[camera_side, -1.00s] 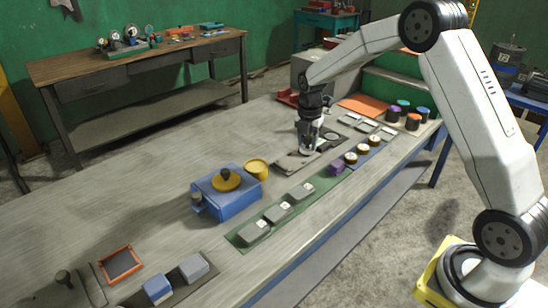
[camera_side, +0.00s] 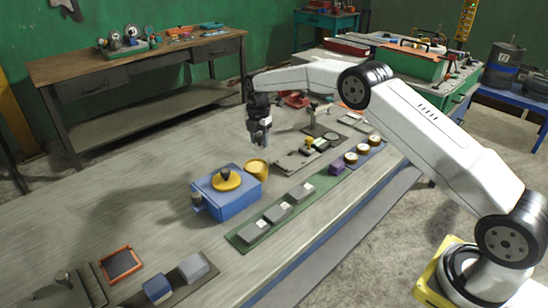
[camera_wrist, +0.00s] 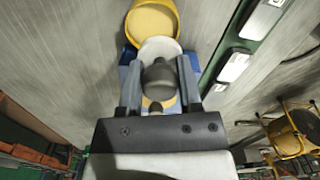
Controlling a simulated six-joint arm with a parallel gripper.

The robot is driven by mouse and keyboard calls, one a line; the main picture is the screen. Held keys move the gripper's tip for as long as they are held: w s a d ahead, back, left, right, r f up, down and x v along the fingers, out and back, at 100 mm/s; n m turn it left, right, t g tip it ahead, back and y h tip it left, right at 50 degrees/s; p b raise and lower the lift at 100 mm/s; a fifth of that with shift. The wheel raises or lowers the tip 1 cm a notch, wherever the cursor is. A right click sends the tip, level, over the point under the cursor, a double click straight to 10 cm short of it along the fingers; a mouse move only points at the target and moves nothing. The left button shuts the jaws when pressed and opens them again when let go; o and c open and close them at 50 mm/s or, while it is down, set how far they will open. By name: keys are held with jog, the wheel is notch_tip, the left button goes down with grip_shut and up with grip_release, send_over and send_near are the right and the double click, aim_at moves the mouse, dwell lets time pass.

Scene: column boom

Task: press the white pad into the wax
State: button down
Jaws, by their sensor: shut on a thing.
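My gripper (camera_side: 262,142) hangs above the table near the yellow tub (camera_side: 257,168). In the wrist view, my gripper (camera_wrist: 159,85) is shut on the dark handle (camera_wrist: 158,78) of the white pad (camera_wrist: 160,46). The pad is a pale round disc beyond the fingers, overlapping the near edge of the yellow tub (camera_wrist: 152,22) in that view. The tub has a smooth yellow inside, seemingly the wax.
A blue box (camera_side: 236,199) with a yellow round top and dark knob stands beside the tub at left. A green strip (camera_side: 240,240) with grey blocks lies in front. A dark tray (camera_side: 290,163) lies to the right.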

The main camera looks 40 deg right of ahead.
aim_at(256, 168)
jog(key=shift+w+a+f, duration=0.2)
jog(key=shift+w+a, duration=0.25)
jog(key=shift+a, duration=0.1)
jog(key=shift+f, duration=0.2)
jog(key=shift+f, duration=2.8)
jog(key=shift+f, duration=0.55)
jog(key=shift+r, duration=3.55)
jog(key=shift+s+a, duration=0.1)
jog(key=shift+s, duration=0.05)
